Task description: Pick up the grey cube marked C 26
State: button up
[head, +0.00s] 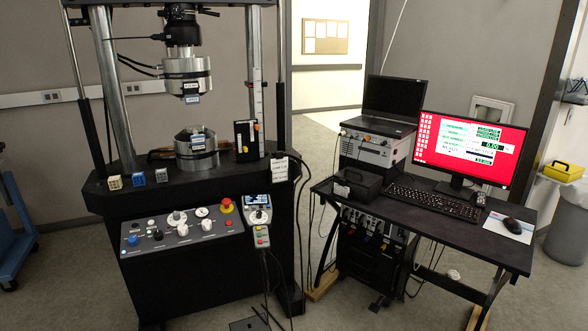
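Three small cubes stand in a row on the front left edge of the black testing machine's base (100,199) in the head view. The grey cube (161,175) is at the right end of the row. A blue cube (138,179) is in the middle, and a yellowish cube (115,183) is at the left end. The cubes stand apart with small gaps. Any marking such as C 26 is too small to read. My gripper is not in view.
The machine's lower grip (197,150) and a steel column (112,80) stand behind the cubes. A control panel (185,232) with knobs is below them. A desk (480,240) with a monitor (470,150) and keyboard is at right. Floor in front left is open.

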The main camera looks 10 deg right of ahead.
aim_at(160, 175)
jog(key=u, duration=0.45)
jog(key=i, duration=0.7)
jog(key=u, duration=0.55)
jog(key=i, duration=1.2)
jog(key=z, duration=0.1)
